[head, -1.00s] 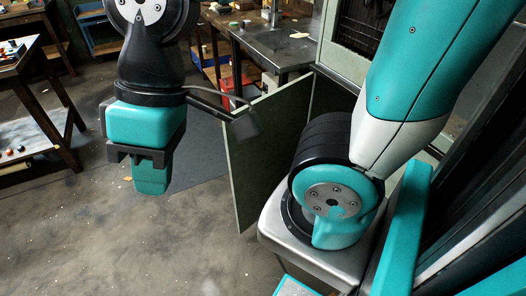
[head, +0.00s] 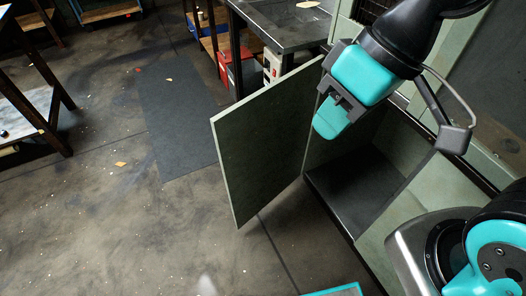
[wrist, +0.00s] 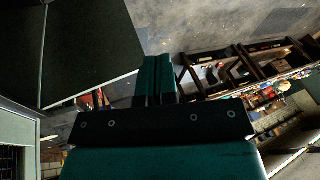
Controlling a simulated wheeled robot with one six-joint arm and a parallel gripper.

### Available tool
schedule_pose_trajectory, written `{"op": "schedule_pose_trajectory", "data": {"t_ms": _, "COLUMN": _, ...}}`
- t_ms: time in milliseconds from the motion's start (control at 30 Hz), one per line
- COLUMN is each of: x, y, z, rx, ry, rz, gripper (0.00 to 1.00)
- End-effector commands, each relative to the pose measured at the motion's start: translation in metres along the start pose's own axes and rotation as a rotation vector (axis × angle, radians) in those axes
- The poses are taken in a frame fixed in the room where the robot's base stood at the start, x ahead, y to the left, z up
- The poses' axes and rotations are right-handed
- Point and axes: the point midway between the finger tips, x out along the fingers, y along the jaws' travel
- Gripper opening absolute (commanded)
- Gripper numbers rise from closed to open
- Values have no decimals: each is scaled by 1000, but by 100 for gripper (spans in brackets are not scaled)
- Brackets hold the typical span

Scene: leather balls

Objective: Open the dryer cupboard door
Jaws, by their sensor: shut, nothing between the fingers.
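The cupboard door (head: 262,145) is a flat grey-green panel in the head view. It stands swung well out from the cupboard, leaving the opening uncovered. The cupboard (head: 350,185) shows a dark, empty-looking floor inside; part of its interior is hidden by my arm. My gripper (head: 326,126) is teal with its fingers shut and empty. In the picture it lies at the door's hinge-side edge, in front of the opening; I cannot tell whether it touches the door. The shut fingers (wrist: 157,75) also show in the wrist view, with a dark green panel, apparently the door (wrist: 90,45), to their left.
A metal-topped workbench (head: 285,28) stands behind the door, with red and white boxes (head: 272,68) beneath it. A dark mat (head: 175,110) lies on the floor. A wooden table (head: 40,100) is at the far left.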

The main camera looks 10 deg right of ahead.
Motion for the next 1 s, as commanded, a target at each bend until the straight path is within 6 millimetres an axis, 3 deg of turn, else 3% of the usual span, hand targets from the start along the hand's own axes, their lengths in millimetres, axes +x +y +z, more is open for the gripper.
{"op": "schedule_pose_trajectory", "data": {"t_ms": 33, "x": 31, "y": 10, "z": -6, "rx": 19, "ry": 33, "rz": -1, "gripper": 0}}
{"op": "schedule_pose_trajectory", "data": {"t_ms": 167, "x": 105, "y": 46, "z": -38, "rx": 91, "ry": 199, "rz": 32, "gripper": 0}}
{"op": "schedule_pose_trajectory", "data": {"t_ms": 333, "x": 204, "y": 105, "z": -73, "rx": 146, "ry": 468, "rz": 125, "gripper": 0}}
{"op": "schedule_pose_trajectory", "data": {"t_ms": 467, "x": 269, "y": 144, "z": -85, "rx": 128, "ry": 670, "rz": 204, "gripper": 0}}
{"op": "schedule_pose_trajectory", "data": {"t_ms": 600, "x": 332, "y": 174, "z": -83, "rx": 49, "ry": 880, "rz": 267, "gripper": 0}}
{"op": "schedule_pose_trajectory", "data": {"t_ms": 700, "x": 366, "y": 184, "z": -75, "rx": -23, "ry": 1016, "rz": 285, "gripper": 0}}
{"op": "schedule_pose_trajectory", "data": {"t_ms": 800, "x": 389, "y": 187, "z": -64, "rx": -98, "ry": 1132, "rz": 284, "gripper": 0}}
{"op": "schedule_pose_trajectory", "data": {"t_ms": 1000, "x": 409, "y": 180, "z": -48, "rx": -201, "ry": 1266, "rz": 249, "gripper": 0}}
